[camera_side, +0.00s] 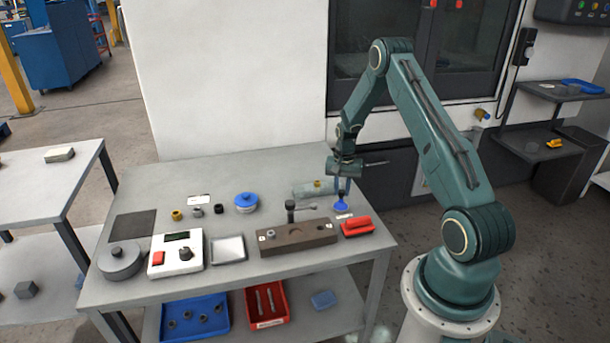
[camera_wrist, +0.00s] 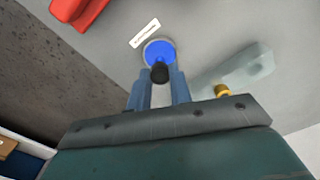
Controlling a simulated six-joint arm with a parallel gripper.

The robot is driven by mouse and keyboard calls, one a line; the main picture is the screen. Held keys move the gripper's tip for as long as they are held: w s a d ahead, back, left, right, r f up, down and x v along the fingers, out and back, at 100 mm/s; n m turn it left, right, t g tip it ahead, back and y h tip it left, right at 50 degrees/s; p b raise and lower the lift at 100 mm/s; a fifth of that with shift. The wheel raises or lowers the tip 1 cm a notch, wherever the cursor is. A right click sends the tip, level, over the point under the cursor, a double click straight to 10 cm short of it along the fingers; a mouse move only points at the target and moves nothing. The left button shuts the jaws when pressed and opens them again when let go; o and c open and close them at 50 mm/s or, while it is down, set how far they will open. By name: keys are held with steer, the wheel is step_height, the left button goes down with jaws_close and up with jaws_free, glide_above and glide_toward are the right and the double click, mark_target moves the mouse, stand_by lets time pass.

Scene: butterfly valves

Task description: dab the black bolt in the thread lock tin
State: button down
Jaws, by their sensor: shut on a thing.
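My gripper (camera_side: 341,187) points down at the right rear of the table and is shut on the black bolt. In the wrist view the dark head or end of the black bolt (camera_wrist: 160,72) shows between my fingertips (camera_wrist: 158,90). The thread lock tin, a small round tin with bright blue inside (camera_wrist: 158,48), lies directly beyond the bolt; it also shows in the side view (camera_side: 340,206), just below my fingers. The bolt overlaps the blue in the wrist view; I cannot tell whether it touches it.
A pale bottle-like block (camera_side: 308,189) with a brass cap is left of my gripper. A red object (camera_side: 356,227) and a brown block (camera_side: 297,237) lie in front. A blue-lidded pot (camera_side: 246,203), a scale-like box (camera_side: 176,252) and a white tray (camera_side: 228,250) stand further left.

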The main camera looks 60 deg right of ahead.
mark_target(341, 192)
steer(key=shift+r, duration=2.55)
steer(key=shift+a, duration=0.1)
steer(key=w+a+r+n, duration=0.2)
steer(key=a+n, duration=0.5)
steer(key=a, duration=1)
steer(key=w+a+r+n, duration=0.2)
steer(key=a+r+n, duration=0.2)
steer(key=a, duration=1.3)
steer(key=n, duration=0.3)
steer(key=shift+a, duration=0.4)
steer(key=shift+d+f, duration=0.1)
steer(key=shift+d, duration=0.05)
